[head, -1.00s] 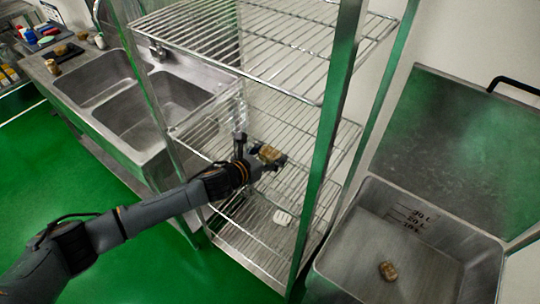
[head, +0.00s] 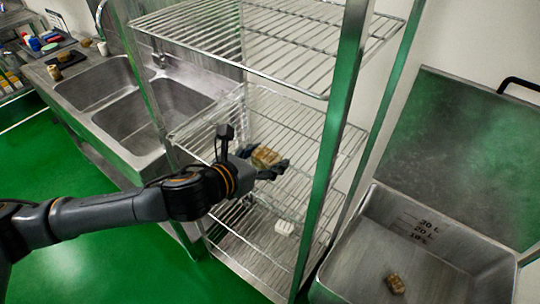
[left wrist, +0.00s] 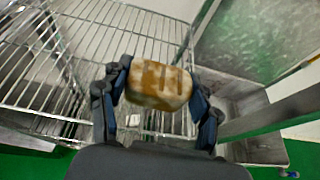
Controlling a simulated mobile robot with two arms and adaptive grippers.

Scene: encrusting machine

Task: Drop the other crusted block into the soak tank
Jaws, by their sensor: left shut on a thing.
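My left gripper (head: 262,166) is shut on a brown crusted block (head: 266,157), in front of the wire rack at shelf height. In the left wrist view the block (left wrist: 158,84) sits between the two fingers, with pale and brown patches and dark grooves. The soak tank (head: 345,262) is the open steel basin at the lower right, with litre marks on its inner wall and its lid raised. Another crusted block (head: 395,284) lies on the tank floor. The held block is left of the tank, with a rack post between them in the head view. My right gripper is out of view.
The wire rack (head: 262,76) has several shelves and green-tinted posts. A small white object (head: 285,227) lies on a lower shelf. A double sink (head: 150,106) stands at the left, with small items on its counter. Green floor is clear at the left.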

